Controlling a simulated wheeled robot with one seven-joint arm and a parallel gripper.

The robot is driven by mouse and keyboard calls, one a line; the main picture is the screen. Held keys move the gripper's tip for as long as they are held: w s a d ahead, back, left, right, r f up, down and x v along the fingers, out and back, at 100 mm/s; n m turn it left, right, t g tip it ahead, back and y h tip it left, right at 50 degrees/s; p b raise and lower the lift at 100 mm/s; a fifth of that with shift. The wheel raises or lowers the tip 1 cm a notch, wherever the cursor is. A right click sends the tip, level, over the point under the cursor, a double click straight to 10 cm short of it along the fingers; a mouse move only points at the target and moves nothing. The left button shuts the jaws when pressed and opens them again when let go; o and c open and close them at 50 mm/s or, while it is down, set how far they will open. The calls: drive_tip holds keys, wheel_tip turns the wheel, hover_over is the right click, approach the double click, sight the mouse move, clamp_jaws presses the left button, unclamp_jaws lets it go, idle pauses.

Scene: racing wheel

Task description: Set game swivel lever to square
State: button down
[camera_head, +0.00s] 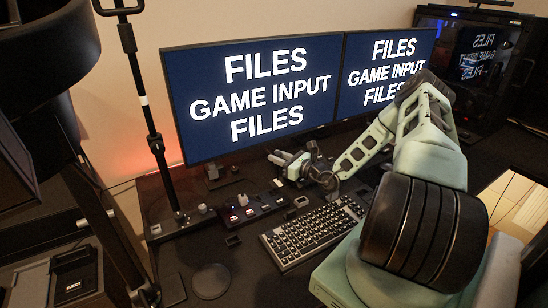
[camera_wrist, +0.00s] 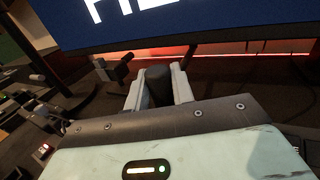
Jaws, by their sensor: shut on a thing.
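In the wrist view my gripper (camera_wrist: 158,84) has its two pale fingers closed on the sides of a dark, rounded upright piece, which looks like the swivel lever (camera_wrist: 158,76). Its lower part is hidden behind the gripper's body. In the head view my gripper (camera_head: 280,158) is low in front of the left monitor's right half, behind the keyboard. The lever cannot be made out clearly there. I see no square mark, so I cannot tell the lever's setting.
Two monitors (camera_head: 262,95) showing "FILES GAME INPUT FILES" stand close behind my gripper. A keyboard (camera_head: 312,232) lies in front. A box with lit buttons (camera_head: 250,208) and small controls sit to the left. A black pole (camera_head: 150,120) stands at the desk's left.

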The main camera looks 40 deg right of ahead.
drive_tip(key=c, duration=1.2)
unclamp_jaws()
drive_tip(key=shift+w+a, duration=0.1)
drive_tip(key=shift+w, duration=0.05)
drive_tip(key=shift+c, duration=0.2)
drive_tip(key=s+d+b, duration=0.2)
drive_tip(key=s, duration=1.5)
drive_tip(key=shift+s+d, duration=0.15)
drive_tip(key=shift+d, duration=0.15)
